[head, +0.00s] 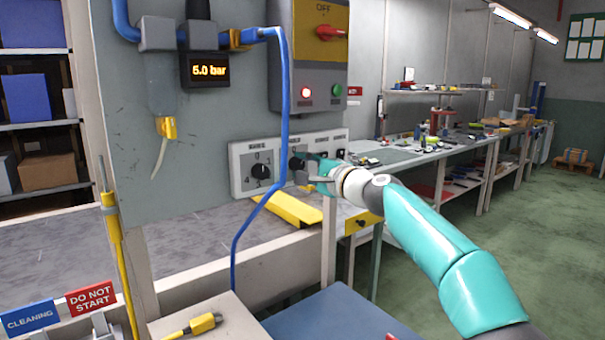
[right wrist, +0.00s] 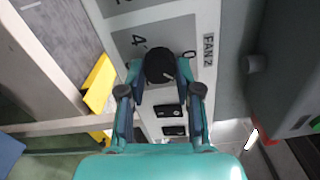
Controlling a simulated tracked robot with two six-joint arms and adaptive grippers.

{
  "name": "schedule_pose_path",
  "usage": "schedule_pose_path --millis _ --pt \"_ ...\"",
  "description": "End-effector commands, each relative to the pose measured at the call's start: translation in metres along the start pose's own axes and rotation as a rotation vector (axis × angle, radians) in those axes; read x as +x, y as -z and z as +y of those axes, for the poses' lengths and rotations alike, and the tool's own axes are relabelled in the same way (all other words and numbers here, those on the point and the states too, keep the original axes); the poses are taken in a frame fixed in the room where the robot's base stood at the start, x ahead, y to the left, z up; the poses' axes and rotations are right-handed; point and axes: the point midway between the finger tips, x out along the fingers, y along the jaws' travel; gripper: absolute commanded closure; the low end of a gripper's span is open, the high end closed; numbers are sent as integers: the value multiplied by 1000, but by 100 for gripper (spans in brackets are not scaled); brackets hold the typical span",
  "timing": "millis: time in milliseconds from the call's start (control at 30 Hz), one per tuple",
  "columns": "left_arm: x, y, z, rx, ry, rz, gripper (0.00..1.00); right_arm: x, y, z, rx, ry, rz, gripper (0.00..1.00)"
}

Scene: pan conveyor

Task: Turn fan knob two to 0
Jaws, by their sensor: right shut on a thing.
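Fan knob two (right wrist: 158,62) is a round black knob on a pale panel plate marked FAN 2, with the digits 4 and 0 beside it in the right wrist view. My right gripper (right wrist: 160,76) has its two fingers on either side of the knob and is shut on it. In the head view my right gripper (head: 312,172) reaches the control panel from the right and hides most of that knob's dial. The knob's exact pointer setting is hard to read. My left gripper is not in view.
Another black knob (head: 259,172) sits on the dial plate to the left. A blue hose (head: 284,110) hangs in front of the panel. Above is a grey box with a red switch (head: 330,33). A yellow block (head: 285,209) lies below. Black switches (right wrist: 171,121) are beside fan knob two.

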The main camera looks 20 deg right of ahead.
Motion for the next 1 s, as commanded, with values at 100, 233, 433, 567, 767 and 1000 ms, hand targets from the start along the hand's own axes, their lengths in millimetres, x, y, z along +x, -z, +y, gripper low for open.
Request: schedule_pose_path --millis 100,233,433,567,767,1000 --pt "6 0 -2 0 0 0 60 3 -2 11 -110 -17 -12 100" --pt "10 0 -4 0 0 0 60 3 -2 11 -233 -18 -13 100" --pt "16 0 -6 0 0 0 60 3 -2 11 -414 -17 -14 100" --pt "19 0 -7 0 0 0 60 3 -3 11 -514 -17 -16 100" --pt "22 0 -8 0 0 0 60 4 -2 10 -629 -17 -16 100" --pt "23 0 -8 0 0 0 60 3 -2 10 -699 -17 -16 100"
